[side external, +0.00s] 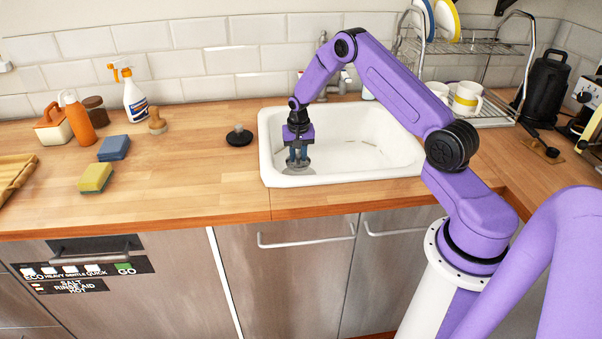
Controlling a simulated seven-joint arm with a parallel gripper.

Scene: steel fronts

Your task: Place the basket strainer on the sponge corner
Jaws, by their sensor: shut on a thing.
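My gripper (298,155) points down inside the left part of the white sink (264,150). It is shut on a grey round basket strainer (297,169), held at or just above the sink bottom; I cannot tell whether they touch. On the counter far to the left lie a yellow sponge with a green base (96,177) and a blue sponge (114,148) behind it. The two sponges are apart. The gripper fingers hide the upper part of the strainer.
A black sink plug (239,137) lies left of the sink. A wooden brush (156,122), spray bottle (134,98) and orange bottle (78,120) stand around the sponges. A dish rack stands at the right.

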